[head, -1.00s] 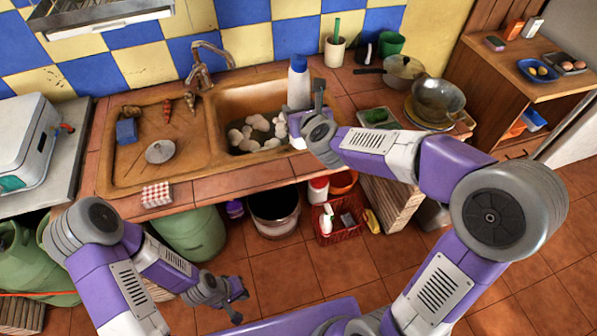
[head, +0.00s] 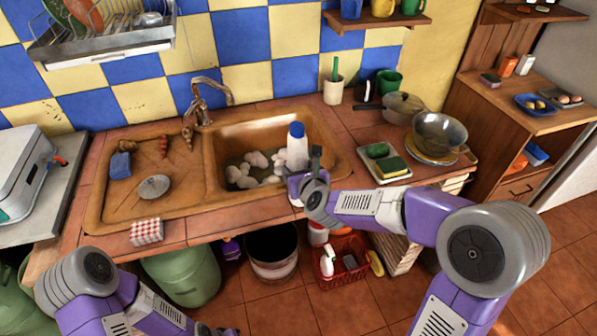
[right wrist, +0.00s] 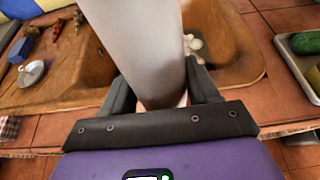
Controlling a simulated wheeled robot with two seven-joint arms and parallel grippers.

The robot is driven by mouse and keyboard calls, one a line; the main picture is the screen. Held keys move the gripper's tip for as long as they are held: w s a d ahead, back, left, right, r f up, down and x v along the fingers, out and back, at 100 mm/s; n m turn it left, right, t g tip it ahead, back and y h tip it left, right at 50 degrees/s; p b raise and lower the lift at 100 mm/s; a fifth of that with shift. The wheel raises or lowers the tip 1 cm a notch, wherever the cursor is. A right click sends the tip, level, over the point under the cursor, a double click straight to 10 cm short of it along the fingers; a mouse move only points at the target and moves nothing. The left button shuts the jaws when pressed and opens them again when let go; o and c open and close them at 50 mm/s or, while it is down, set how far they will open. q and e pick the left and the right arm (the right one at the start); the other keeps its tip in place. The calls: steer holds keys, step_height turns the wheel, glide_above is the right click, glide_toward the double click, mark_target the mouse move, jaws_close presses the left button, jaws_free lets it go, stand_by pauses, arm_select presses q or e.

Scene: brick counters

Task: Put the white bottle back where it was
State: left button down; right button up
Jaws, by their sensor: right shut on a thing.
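The white bottle (head: 297,150) with a blue cap is upright in my right gripper (head: 303,181), in front of the sink basin's right part in the head view. My right gripper is shut on it. In the right wrist view the bottle's pale body (right wrist: 137,45) fills the middle between the dark fingers (right wrist: 160,95). Its base is mostly hidden by the gripper, so I cannot tell if it touches anything. My left gripper (head: 215,330) is low at the bottom edge, mostly cut off.
The brown sink (head: 100,215) holds several pale round things in its basin. A tray (head: 365,165) with a sponge stands right of it, near a pan (head: 403,107) and a metal bowl (head: 440,133). A checked cloth (head: 146,232) lies at the front edge. Tiled counter (head: 335,180) is bare between sink and tray.

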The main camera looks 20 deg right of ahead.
steer(key=shift+r, duration=0.1)
steer(key=shift+f+b, duration=0.25)
steer(key=shift+b, duration=0.15)
steer(key=o, duration=1.2)
steer(key=shift+c, duration=0.2)
